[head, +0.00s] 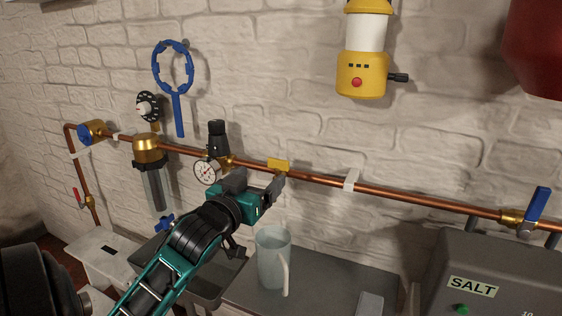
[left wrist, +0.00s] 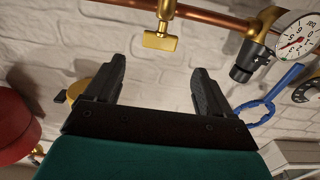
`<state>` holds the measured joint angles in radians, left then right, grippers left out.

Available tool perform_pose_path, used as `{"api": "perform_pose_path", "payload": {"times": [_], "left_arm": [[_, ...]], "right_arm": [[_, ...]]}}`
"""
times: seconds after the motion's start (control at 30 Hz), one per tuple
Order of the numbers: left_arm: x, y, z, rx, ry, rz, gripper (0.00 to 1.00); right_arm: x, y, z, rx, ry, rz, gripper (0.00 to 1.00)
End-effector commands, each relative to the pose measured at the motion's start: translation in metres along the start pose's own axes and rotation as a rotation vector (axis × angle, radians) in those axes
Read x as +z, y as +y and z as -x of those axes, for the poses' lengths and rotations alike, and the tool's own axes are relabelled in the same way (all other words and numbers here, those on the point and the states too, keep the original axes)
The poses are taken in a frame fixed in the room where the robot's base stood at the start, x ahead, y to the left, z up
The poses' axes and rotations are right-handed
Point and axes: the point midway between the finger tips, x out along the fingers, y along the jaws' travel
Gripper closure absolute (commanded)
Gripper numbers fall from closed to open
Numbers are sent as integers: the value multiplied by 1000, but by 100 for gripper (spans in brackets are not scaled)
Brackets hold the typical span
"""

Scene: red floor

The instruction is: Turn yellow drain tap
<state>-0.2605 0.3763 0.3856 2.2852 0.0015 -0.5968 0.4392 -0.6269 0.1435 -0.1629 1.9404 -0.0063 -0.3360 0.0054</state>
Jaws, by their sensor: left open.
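The yellow drain tap (head: 278,164) is a small flat handle on the copper pipe along the brick wall. In the left wrist view the yellow tap (left wrist: 160,42) lies just beyond the fingertips, roughly centred between them, with a visible gap. My left gripper (head: 277,186) is open and empty, just below and in front of the tap in the head view. Its two dark fingers (left wrist: 158,70) stand wide apart in the left wrist view. My right gripper is not in view.
A pressure gauge (head: 207,171) and a brass-topped filter (head: 148,149) sit left of the tap. A clear jug (head: 272,258) stands on the grey surface below. A blue lever (head: 537,205) and a grey salt box (head: 500,275) are at right. A yellow lantern (head: 362,72) hangs above.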

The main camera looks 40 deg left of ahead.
Motion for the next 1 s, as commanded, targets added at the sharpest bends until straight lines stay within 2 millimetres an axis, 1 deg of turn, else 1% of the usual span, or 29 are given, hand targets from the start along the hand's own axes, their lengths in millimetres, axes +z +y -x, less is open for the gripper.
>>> {"api": "perform_pose_path", "payload": {"times": [0.03, 0.3, 0.4, 0.5, 0.7, 0.93, 0.97, 1.0], "left_arm": [[-1, 0, -11, 0, 3, 0, 17], [0, 0, -63, 1, 2, -1, 17], [-1, 0, -78, 0, 2, -1, 17], [0, 0, -89, 0, 0, 0, 17], [0, 1, -98, 1, 0, 0, 17], [1, 1, -99, 1, -1, -1, 17], [1, 1, -99, 1, -1, -1, 18], [1, 1, -99, 1, -1, -1, 22]], "right_arm": [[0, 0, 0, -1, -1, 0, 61], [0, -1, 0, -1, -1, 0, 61], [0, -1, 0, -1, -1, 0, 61], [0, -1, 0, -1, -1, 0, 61], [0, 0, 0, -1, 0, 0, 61], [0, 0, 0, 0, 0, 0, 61], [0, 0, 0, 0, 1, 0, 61], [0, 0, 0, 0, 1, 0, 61]]}}
